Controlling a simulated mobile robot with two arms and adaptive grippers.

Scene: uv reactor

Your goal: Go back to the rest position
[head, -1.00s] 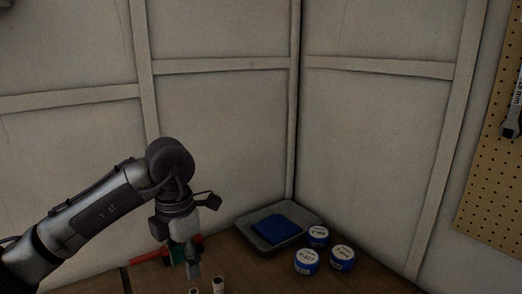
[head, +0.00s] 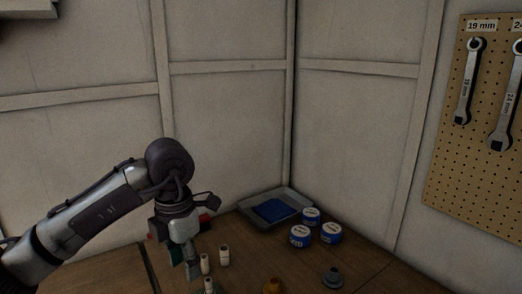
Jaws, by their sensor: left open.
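My left arm comes in from the left, and its gripper (head: 188,262) points down over the wooden table (head: 245,262). The jaws are open and I see nothing held between them. Small white bottles (head: 224,256) stand just right of the gripper, apart from it as far as I can tell. A red and green object is partly hidden behind the gripper. My right gripper is out of the picture.
A grey tray (head: 289,197) with a blue cloth-like item (head: 270,210) sits in the back corner. Several blue jars with white lids (head: 330,234) stand beside it. A grey part (head: 332,278) and a yellow part (head: 271,286) are nearer. Wrenches (head: 466,85) hang on a pegboard (head: 446,165).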

